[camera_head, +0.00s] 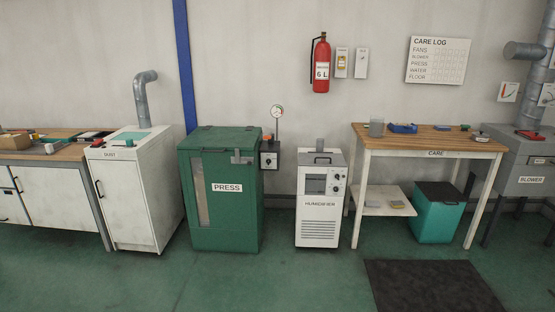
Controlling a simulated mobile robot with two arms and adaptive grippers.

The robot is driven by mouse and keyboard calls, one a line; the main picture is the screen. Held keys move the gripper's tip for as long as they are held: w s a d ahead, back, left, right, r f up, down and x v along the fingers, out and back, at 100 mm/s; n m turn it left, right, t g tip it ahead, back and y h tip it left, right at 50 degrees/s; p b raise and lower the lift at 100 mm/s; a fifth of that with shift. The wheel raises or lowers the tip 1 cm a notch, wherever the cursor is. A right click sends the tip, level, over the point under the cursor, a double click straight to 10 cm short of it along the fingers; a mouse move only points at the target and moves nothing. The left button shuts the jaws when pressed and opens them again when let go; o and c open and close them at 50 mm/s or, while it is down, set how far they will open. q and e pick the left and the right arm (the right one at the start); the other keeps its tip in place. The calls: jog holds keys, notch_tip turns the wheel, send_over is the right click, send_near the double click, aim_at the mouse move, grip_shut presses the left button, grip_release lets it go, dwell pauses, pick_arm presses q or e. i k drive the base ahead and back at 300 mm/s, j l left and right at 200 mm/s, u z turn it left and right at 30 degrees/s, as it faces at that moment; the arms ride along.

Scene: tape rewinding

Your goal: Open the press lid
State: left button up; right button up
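The press (225,225) is a green upright cabinet with a white PRESS label, standing against the wall left of centre. Its green lid (222,138) lies flat on top and looks closed. A grey latch-like plate (242,157) sits at the upper right of its front, just under the lid. A pale vertical strip runs down the left of the front. A dark box with a gauge (277,112) on a stem stands at the press's right side. Neither of my grippers shows in the head view.
The white DUST cabinet (135,200) stands close on the press's left, the white humidifier (320,215) on its right. A wooden CARE table (430,140) with a teal bin (435,220) beneath is farther right. A dark mat (430,285) lies in front. The green floor before the press is clear.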

aim_at(207, 138)
jog(key=i, duration=2.2)
